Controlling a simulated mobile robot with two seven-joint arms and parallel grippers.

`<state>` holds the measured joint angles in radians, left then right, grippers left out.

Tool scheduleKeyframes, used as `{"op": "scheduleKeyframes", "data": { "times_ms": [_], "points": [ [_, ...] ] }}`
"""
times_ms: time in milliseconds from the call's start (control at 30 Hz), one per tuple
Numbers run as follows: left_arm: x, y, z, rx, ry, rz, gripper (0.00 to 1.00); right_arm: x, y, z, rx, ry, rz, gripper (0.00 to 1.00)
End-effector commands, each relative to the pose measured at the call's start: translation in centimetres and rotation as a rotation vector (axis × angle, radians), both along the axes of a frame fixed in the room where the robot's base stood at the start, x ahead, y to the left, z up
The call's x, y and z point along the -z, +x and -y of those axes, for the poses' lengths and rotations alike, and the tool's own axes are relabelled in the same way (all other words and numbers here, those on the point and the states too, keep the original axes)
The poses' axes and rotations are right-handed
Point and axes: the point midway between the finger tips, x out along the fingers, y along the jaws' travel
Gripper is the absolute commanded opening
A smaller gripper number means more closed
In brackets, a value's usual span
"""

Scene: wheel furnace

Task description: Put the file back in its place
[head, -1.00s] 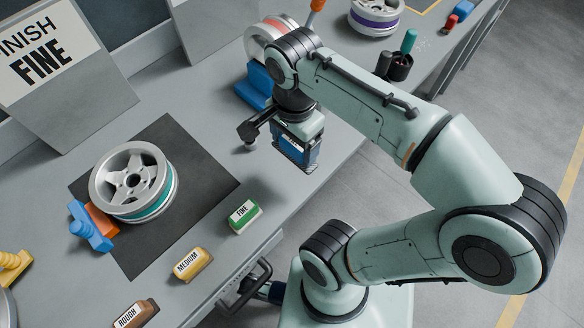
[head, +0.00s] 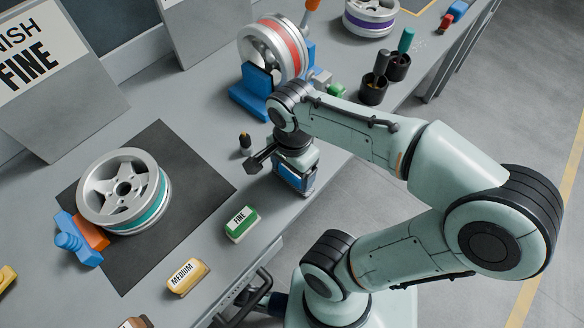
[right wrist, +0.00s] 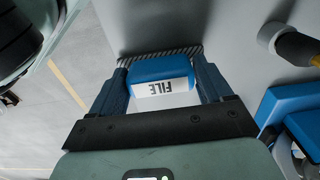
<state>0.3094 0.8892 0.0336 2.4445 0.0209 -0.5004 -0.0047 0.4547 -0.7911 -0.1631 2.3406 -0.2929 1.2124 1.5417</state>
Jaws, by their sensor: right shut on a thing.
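The file shows in the right wrist view as a blue block (right wrist: 162,70) with a white face lettered FILE and a dark ridged strip along its far side. My right gripper (right wrist: 163,86) is shut on it, one finger on each side. In the head view my right gripper (head: 294,186) points down near the bench's front edge, with the blue of the file (head: 290,177) partly showing. Its underside and its gap to the bench are hidden. My left gripper is not in view.
Green FINE (head: 241,224) and yellow MEDIUM (head: 187,277) blocks lie along the front edge. A teal-banded wheel (head: 125,190) is on a dark mat (head: 150,265). A red-banded wheel (head: 275,50) stands in a blue stand (head: 252,92). Black cups (head: 373,91) are right of it.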

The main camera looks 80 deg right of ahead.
Motion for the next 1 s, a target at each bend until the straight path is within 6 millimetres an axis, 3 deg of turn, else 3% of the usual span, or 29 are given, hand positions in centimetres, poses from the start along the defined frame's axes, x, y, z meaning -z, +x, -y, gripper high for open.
{"op": "scheduleKeyframes", "data": {
  "times_ms": [100, 133, 200, 433, 567, 900, 1000],
  "points": [
    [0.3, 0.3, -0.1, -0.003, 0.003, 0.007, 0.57, 0.3, 0.0, 0.0, 0.000, -0.001, -0.001, 0.55],
    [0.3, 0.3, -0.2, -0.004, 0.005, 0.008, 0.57, 0.4, 0.0, 0.0, 0.000, 0.000, 0.000, 0.82],
    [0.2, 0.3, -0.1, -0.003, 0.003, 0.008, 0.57, 0.3, 0.0, 0.0, -0.001, 0.000, 0.000, 1.00],
    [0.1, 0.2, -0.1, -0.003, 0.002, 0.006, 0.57, 0.2, 0.0, 0.0, 0.000, 0.000, 0.000, 1.00],
    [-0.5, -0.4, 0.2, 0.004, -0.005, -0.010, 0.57, -0.9, 0.0, 0.1, 0.002, -0.002, 0.002, 1.00],
    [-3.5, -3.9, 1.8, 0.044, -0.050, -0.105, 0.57, -8.2, 0.0, 0.0, 0.003, -0.003, 0.004, 1.00],
    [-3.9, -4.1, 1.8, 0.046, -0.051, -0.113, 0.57, -9.9, 0.0, 0.1, 0.002, -0.003, 0.003, 1.00]
  ]
}}
